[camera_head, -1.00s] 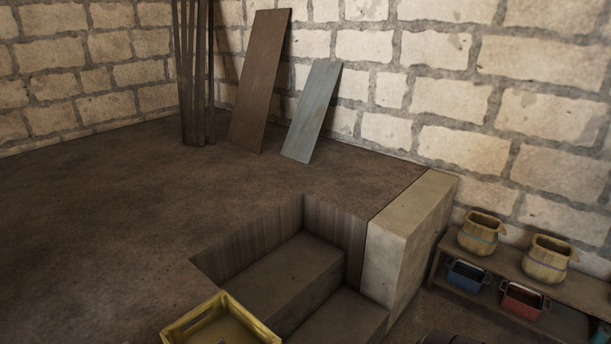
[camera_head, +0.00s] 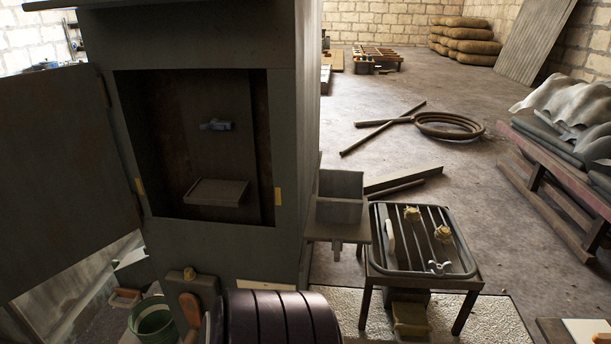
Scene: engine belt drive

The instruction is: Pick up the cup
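I cannot make out a clear cup. A green, open-topped round container (camera_head: 152,318) stands at the lower left, below the cabinet; I cannot tell whether it is a cup or a bucket. Neither of my grippers shows in the head view.
A tall dark cabinet (camera_head: 205,45) stands at the left, its door (camera_head: 50,160) open, with a small shelf (camera_head: 216,191) inside. A grey bin (camera_head: 340,197) and a rack table (camera_head: 424,279) stand right of it.

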